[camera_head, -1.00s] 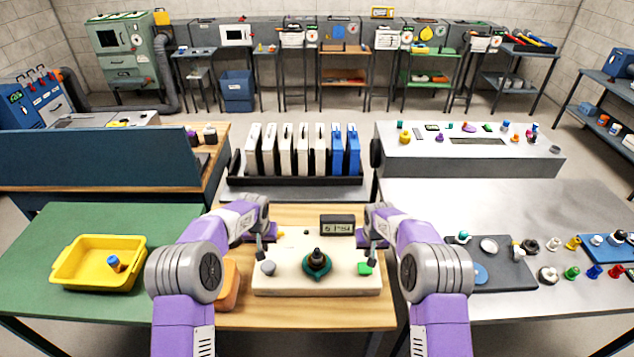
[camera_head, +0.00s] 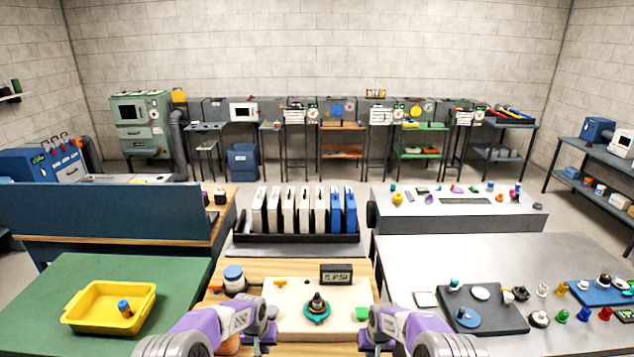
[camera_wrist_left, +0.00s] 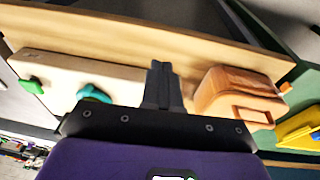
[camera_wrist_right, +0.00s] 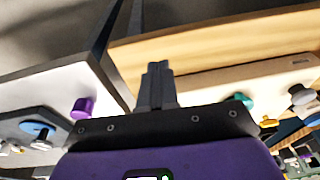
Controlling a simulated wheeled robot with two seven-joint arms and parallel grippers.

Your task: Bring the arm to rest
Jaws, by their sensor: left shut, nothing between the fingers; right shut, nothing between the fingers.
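My left gripper (camera_head: 262,343) is low over the left side of the wooden bench, beside the cream board (camera_head: 290,300). Its narrow fingers are together and empty in the left wrist view (camera_wrist_left: 161,70), between the board and an orange block (camera_wrist_left: 240,95). My right gripper (camera_head: 370,343) is by the board's right end. Its fingers are also together and empty in the right wrist view (camera_wrist_right: 157,70). The board carries a teal-based knob with a dark top (camera_head: 317,308) and a green piece (camera_head: 361,313). My forearms hide part of the bench front.
A blue-capped jar (camera_head: 234,280) and a small display (camera_head: 336,275) stand by the board. A yellow tray (camera_head: 108,306) holds a blue-topped piece on the green table at left. The metal table (camera_head: 480,250) at right bears several small parts. A rack (camera_head: 300,238) stands behind.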

